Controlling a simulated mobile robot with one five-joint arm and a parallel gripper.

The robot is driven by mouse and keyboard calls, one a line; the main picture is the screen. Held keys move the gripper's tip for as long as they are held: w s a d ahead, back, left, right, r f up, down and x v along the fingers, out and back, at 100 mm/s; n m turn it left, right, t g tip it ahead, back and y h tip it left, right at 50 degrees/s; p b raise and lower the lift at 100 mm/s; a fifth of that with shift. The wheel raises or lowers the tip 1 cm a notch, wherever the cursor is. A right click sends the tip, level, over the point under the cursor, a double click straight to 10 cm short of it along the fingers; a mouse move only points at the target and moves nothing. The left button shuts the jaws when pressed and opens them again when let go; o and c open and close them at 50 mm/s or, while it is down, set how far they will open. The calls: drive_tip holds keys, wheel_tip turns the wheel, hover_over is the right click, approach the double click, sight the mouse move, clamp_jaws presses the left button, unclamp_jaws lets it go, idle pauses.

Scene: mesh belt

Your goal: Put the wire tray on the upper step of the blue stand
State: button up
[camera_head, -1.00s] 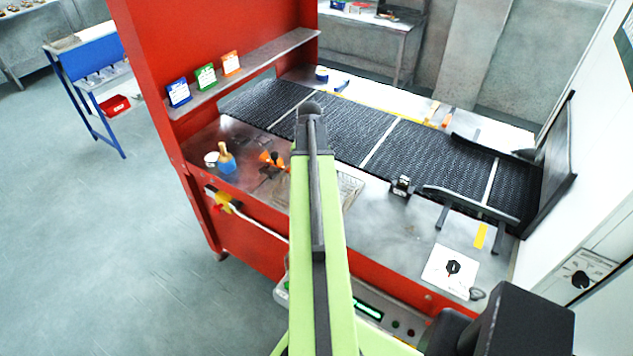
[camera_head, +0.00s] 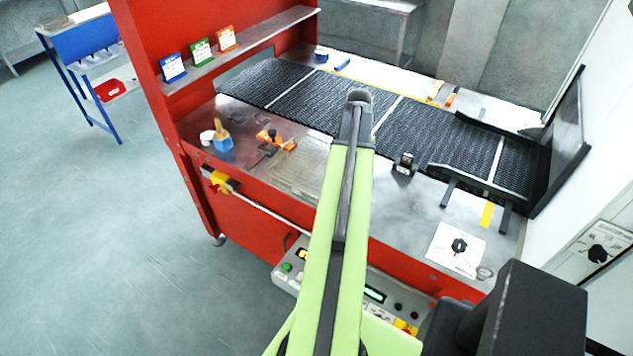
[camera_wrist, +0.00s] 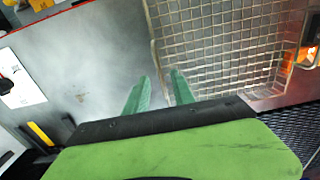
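The wire tray (camera_head: 298,168) is a shallow mesh basket lying on the metal worktop, left of my arm in the head view. It fills the upper middle of the wrist view (camera_wrist: 225,45) and looks empty. My gripper (camera_wrist: 161,75) has two green fingers, apart with nothing between them. They appear over the tray's left rim in the wrist view; the height gap is unclear. My arm hides the gripper in the head view. The blue stand (camera_head: 83,47) is at the far left, with an upper level and a lower one.
A red bin (camera_head: 109,90) sits low on the stand. A blue-based brush (camera_head: 222,140) and an orange-handled tool (camera_head: 275,140) lie left of the tray. The black mesh belt (camera_head: 285,88) runs behind. A red panel (camera_head: 215,30) rises at left. Floor between stand and bench is clear.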

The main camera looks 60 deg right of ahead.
wheel_tip(320, 180, down, 8)
drive_tip(key=b, duration=0.6)
drive_tip(key=shift+f+b, duration=0.15)
drive_tip(key=shift+b, duration=0.2)
drive_tip(key=shift+r, duration=0.2)
clamp_jaws()
drive_tip(key=shift+a, duration=0.1)
idle(0.6)
